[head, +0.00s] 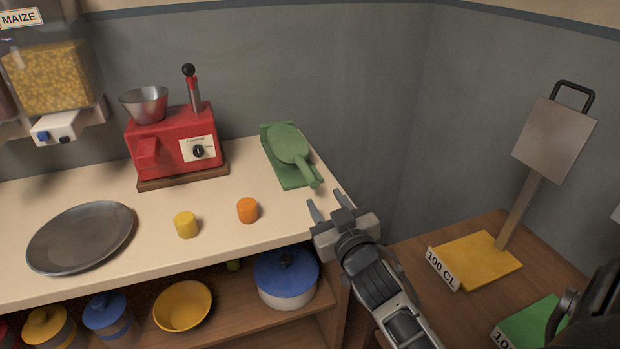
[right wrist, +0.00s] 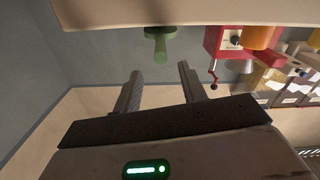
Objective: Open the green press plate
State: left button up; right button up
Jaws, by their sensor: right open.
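The green press plate (head: 289,144) is a round green disc with a handle, lying flat on a green base (head: 273,159) at the right end of the counter. Its handle points toward the front right; the press looks closed. In the right wrist view the green handle (right wrist: 160,45) shows at the counter edge, ahead of the fingers. My right gripper (head: 329,206) is open and empty, just in front of and below the handle, apart from it. It also shows in the right wrist view (right wrist: 158,92). My left gripper is not in view.
A red machine (head: 172,146) with a lever stands left of the press. A yellow cylinder (head: 186,225), an orange cylinder (head: 248,210) and a grey plate (head: 81,237) are on the counter. A lower wooden table (head: 440,285) at right holds a yellow-based stand (head: 478,262).

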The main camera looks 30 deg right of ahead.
aim_at(310, 173)
jog(key=x, duration=0.9)
jog(key=shift+w, duration=0.35)
grip_shut()
